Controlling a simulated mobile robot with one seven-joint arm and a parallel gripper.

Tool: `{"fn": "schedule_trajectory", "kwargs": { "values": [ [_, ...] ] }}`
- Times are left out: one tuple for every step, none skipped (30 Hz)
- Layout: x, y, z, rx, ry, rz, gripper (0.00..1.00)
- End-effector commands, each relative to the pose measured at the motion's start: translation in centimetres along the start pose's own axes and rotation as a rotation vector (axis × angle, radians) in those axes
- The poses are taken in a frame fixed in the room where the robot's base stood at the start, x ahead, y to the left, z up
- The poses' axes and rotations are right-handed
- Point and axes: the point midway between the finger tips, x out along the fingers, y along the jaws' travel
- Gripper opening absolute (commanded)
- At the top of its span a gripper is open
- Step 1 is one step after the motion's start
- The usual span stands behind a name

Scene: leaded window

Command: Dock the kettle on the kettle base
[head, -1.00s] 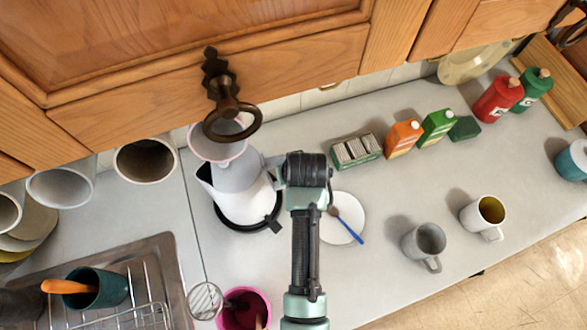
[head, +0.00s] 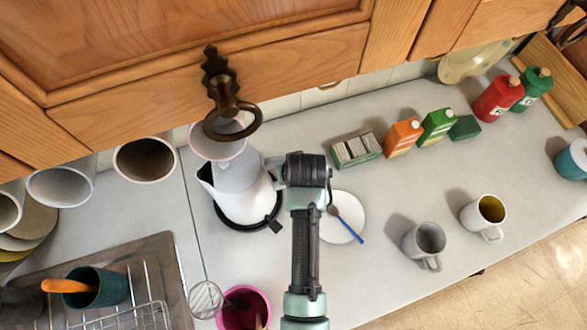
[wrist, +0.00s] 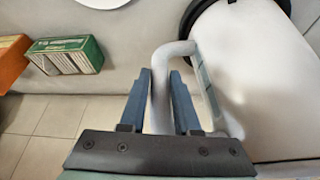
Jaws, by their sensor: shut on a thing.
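The white kettle (head: 238,193) stands upright, its spout to the left and its handle on the right side, towards my arm. The black round kettle base (head: 233,225) shows as a dark rim under the kettle's near side. From here I cannot tell whether the kettle is fully seated or slightly above it. My gripper (head: 280,172) is at the kettle's right side. In the wrist view, the two fingers of my gripper (wrist: 160,80) are shut on the pale kettle handle (wrist: 160,100). The black base edge (wrist: 190,12) shows beside the kettle body (wrist: 255,75).
A cabinet with a dark ring pull (head: 232,120) overhangs the kettle. A white plate (head: 342,210) with a spoon lies right of my gripper. A pink pot (head: 265,305) and a whisk stand nearer. A box of packets (head: 355,148), cartons and two mugs (head: 424,240) are farther right.

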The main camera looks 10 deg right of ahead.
Motion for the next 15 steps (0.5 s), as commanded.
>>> {"fn": "schedule_trajectory", "kwargs": {
  "values": [
    [-0.12, -0.05, -0.42, 0.003, 0.012, -0.002, 0.00],
    [-0.08, -0.05, -0.41, 0.003, 0.012, -0.002, 0.00],
    [-0.02, -0.05, -0.38, 0.003, 0.012, -0.002, 0.00],
    [0.03, -0.05, -0.36, 0.003, 0.012, -0.002, 0.00],
    [0.07, -0.05, -0.34, 0.003, 0.012, -0.002, 0.00],
    [0.13, -0.05, -0.32, 0.003, 0.012, -0.002, 0.00],
    [0.17, -0.05, -0.30, 0.003, 0.012, -0.002, 0.00],
    [0.22, -0.05, -0.28, 0.003, 0.012, -0.002, 0.00],
    [0.28, -0.05, -0.25, 0.003, 0.012, -0.002, 0.00],
    [0.33, -0.05, -0.23, 0.003, 0.012, -0.002, 0.00],
    [0.37, -0.05, -0.20, 0.003, 0.012, -0.002, 0.00],
    [0.44, -0.06, -0.17, 0.003, 0.011, -0.003, 0.00],
    [0.49, -0.06, -0.14, 0.003, 0.011, -0.003, 0.00],
    [0.45, -0.06, -0.15, 0.003, 0.011, -0.002, 0.34],
    [0.44, -0.06, -0.13, 0.002, 0.010, -0.002, 0.41]
  ]
}}
